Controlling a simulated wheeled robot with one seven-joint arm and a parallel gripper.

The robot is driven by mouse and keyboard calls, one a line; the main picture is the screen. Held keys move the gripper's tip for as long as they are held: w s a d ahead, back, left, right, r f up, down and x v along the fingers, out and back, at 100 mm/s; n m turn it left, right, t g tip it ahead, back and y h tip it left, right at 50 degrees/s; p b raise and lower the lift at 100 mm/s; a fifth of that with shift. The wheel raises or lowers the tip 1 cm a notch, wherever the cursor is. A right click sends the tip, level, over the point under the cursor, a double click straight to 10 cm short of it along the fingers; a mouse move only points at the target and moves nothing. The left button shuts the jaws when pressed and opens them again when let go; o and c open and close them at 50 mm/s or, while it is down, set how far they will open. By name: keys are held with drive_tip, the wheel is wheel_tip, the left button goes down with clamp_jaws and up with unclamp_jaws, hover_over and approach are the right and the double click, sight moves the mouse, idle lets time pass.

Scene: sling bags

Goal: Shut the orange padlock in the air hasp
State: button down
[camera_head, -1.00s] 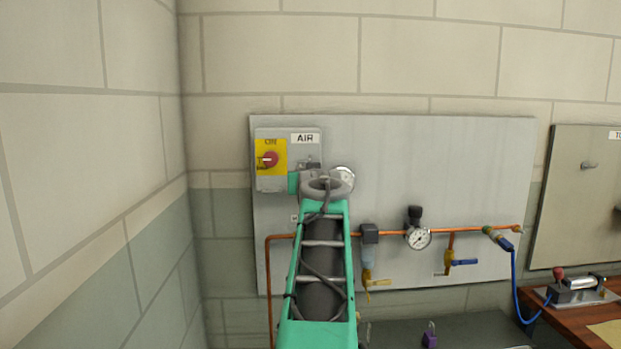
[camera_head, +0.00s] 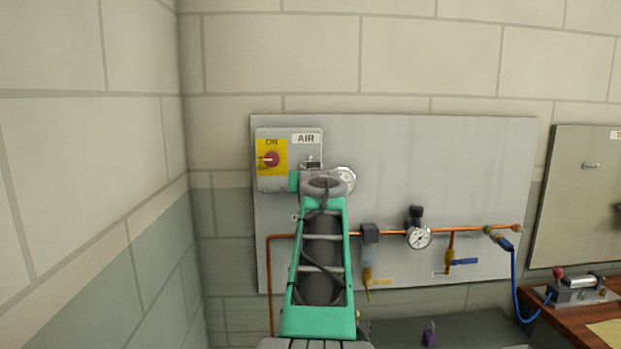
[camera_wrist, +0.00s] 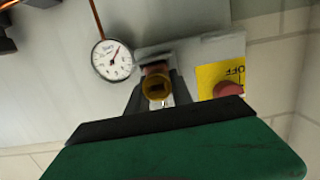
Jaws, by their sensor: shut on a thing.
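The grey AIR switch box (camera_head: 303,177) is on the panel at left, with a red knob (camera_head: 270,159) on a yellow plate. A small dark fitting, seemingly the hasp (camera_head: 312,164), shows just above my wrist. In the wrist view my gripper (camera_wrist: 158,98) is shut on the orange padlock (camera_wrist: 157,88), whose round end with a dark keyway faces the camera. The padlock is in front of the box (camera_wrist: 205,50), beside the knob (camera_wrist: 229,90). Its shackle and the hasp are hidden behind its body, so I cannot tell whether it is through or closed. My wrist hides the padlock in the head view.
A round gauge (camera_wrist: 112,60) sits close beside the box. Copper piping (camera_head: 400,233) with a second gauge (camera_head: 418,237) and valves crosses the panel. A purple padlock (camera_head: 430,335) is low at the front. A wall corner is at left.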

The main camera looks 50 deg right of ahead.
drive_tip(key=shift+f, duration=0.1)
idle(0.3)
drive_tip(key=shift+c, duration=2)
unclamp_jaws()
drive_tip(key=shift+s+a+f+b, duration=0.15)
drive_tip(key=shift+s+a+b, duration=0.15)
drive_tip(key=shift+b, duration=0.45)
drive_tip(key=b+v, duration=0.4)
drive_tip(key=v, duration=0.2)
drive_tip(key=shift+f, duration=0.25)
drive_tip(key=shift+s+a, duration=0.1)
